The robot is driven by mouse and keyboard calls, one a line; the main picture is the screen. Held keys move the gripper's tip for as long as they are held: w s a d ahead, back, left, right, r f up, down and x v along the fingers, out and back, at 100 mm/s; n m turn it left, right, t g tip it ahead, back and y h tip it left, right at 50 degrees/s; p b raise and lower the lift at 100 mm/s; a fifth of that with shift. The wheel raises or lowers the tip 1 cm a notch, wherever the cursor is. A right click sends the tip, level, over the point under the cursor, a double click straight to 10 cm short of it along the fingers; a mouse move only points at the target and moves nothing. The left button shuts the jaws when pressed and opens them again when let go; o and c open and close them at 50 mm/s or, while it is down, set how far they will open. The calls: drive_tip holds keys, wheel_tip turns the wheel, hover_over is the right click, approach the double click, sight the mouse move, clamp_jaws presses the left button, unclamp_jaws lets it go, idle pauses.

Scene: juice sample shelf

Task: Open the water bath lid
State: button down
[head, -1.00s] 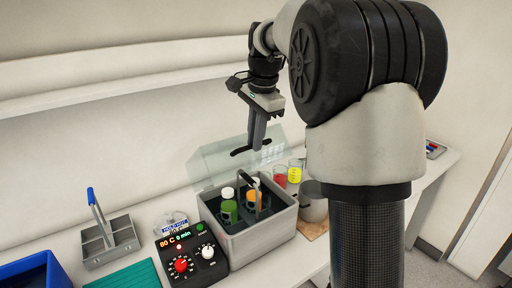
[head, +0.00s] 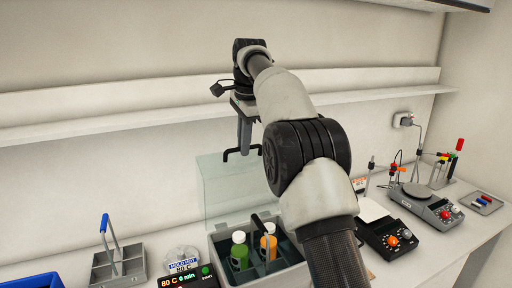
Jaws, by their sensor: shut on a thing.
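The water bath (head: 240,281) is a grey box at the bottom centre, with its control panel (head: 188,280) to the left. Its clear lid (head: 225,188) stands raised, close to upright, at the back of the bath. My gripper (head: 245,146) points down and is shut on the black lid handle (head: 229,156) at the lid's top edge; the arm hides the handle's right part. A green bottle (head: 239,250) and an orange bottle (head: 268,244) sit in the bath, beside a dark upright carrier handle (head: 260,226).
A grey carrier with a blue handle (head: 118,266) and a blue bin (head: 40,280) are at the left. A wall shelf (head: 120,108) runs behind. A hot plate (head: 388,238) and a scale (head: 425,201) stand at the right.

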drive_tip(key=shift+w+a+f, duration=0.25)
drive_tip(key=shift+w+f, duration=0.25)
drive_tip(key=shift+f, duration=0.05)
drive_tip(key=c, duration=1.9)
unclamp_jaws()
drive_tip(key=shift+c, duration=0.2)
drive_tip(key=shift+o, duration=0.6)
drive_tip(key=shift+w, duration=0.25)
drive_tip(key=shift+s+r, duration=0.1)
drive_tip(key=shift+r, duration=0.1)
